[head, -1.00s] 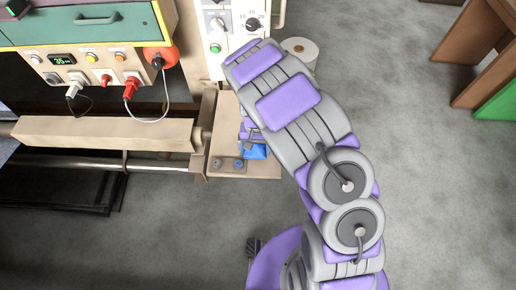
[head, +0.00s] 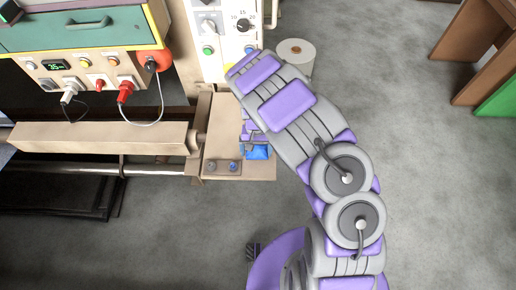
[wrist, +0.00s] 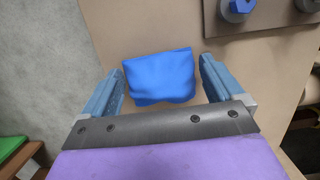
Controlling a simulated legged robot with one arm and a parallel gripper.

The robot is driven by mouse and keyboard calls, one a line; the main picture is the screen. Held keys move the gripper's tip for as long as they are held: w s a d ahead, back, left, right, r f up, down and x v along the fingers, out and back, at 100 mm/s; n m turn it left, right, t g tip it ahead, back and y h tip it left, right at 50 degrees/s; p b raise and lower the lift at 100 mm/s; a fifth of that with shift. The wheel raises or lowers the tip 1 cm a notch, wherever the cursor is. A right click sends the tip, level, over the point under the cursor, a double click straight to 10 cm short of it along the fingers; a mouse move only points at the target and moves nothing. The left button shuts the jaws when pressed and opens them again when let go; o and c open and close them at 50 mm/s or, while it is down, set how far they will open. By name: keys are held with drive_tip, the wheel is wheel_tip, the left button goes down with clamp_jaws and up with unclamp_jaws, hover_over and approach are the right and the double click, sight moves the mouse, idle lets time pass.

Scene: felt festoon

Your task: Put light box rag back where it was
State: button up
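The blue rag (wrist: 160,78) shows as a folded, soft-edged piece over a beige surface in the wrist view. In the head view a blue patch of it (head: 257,153) shows on the beige plate (head: 222,150) at the end of the bench, partly covered by my arm. My gripper (wrist: 163,75) has its two blue fingers apart, one on each side of the rag, with narrow gaps between fingers and cloth. I see no clear grip on it. In the head view my gripper (head: 250,132) is mostly hidden under my arm.
Two bolts (head: 222,167) stand on the plate's front corner. A control panel with knobs (head: 225,35) rises behind, with a white roll (head: 295,58) to its right. A beam (head: 100,138) runs left. Plugs with cables (head: 125,90) hang at upper left. The right floor is open.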

sight(247, 154)
drive_tip(key=shift+o, duration=0.4)
drive_tip(key=a, duration=0.3)
drive_tip(key=shift+a+f, duration=0.15)
drive_tip(key=shift+a, duration=0.15)
drive_tip(key=d+r, duration=0.1)
drive_tip(key=r, duration=0.1)
drive_tip(key=d+r+p, duration=0.1)
drive_tip(key=r, duration=0.1)
drive_tip(key=w+d+r, duration=0.1)
drive_tip(key=r, duration=0.1)
drive_tip(key=shift+d+r, duration=0.1)
drive_tip(key=shift+d, duration=0.05)
drive_tip(key=w+a+r+p, duration=0.1)
drive_tip(key=a+r, duration=0.2)
drive_tip(key=r, duration=0.2)
drive_tip(key=s+d+r+m, duration=0.1)
drive_tip(key=s+d+r, duration=0.6)
drive_tip(key=r, duration=0.3)
drive_tip(key=s+d+r, duration=0.6)
drive_tip(key=d+r, duration=0.1)
drive_tip(key=r, duration=0.2)
drive_tip(key=s+d+r, duration=0.1)
drive_tip(key=s+r, duration=0.1)
drive_tip(key=s, duration=0.8)
drive_tip(key=s+d+r+n, duration=0.1)
drive_tip(key=s+r, duration=0.1)
drive_tip(key=s, duration=0.8)
drive_tip(key=shift+r, duration=0.2)
